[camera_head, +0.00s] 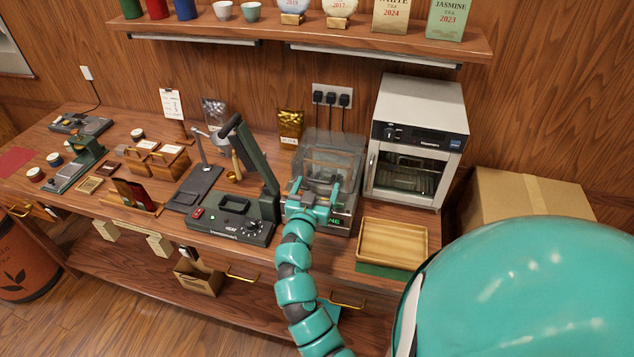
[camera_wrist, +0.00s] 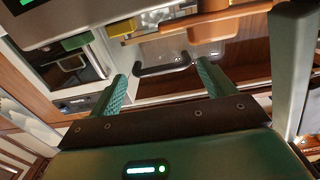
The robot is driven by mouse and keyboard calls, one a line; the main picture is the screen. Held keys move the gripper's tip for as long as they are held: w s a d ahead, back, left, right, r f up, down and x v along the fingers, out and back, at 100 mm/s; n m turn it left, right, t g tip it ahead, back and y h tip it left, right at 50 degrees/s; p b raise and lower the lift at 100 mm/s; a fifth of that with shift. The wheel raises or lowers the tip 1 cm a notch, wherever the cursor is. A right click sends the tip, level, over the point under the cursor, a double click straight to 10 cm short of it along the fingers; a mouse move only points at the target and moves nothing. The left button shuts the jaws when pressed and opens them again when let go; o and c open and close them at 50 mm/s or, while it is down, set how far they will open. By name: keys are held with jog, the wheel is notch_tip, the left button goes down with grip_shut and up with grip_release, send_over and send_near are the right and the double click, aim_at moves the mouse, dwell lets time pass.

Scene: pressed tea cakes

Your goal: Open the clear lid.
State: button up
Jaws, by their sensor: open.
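The clear lid (camera_head: 335,145) is a see-through smoky cover on a dark machine (camera_head: 343,222) with a green display, left of the white oven. It appears to be down over the machine. My gripper (camera_head: 313,200) is at the front of the lid, and its body hides part of the machine. In the wrist view my gripper (camera_wrist: 161,73) is open, with a green finger on each side. A dark bar handle (camera_wrist: 163,69) shows between and just beyond the fingertips. I cannot tell whether either finger touches it.
A white oven (camera_head: 418,130) stands close on the right. A wooden tray (camera_head: 392,243) lies in front of it. A dark press (camera_head: 232,215) with a tall arm stands close on the left. A shelf (camera_head: 300,35) hangs above.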

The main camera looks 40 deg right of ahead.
jog(key=shift+w+d, duration=0.2)
jog(key=shift+d, duration=0.05)
jog(key=shift+c, duration=0.4)
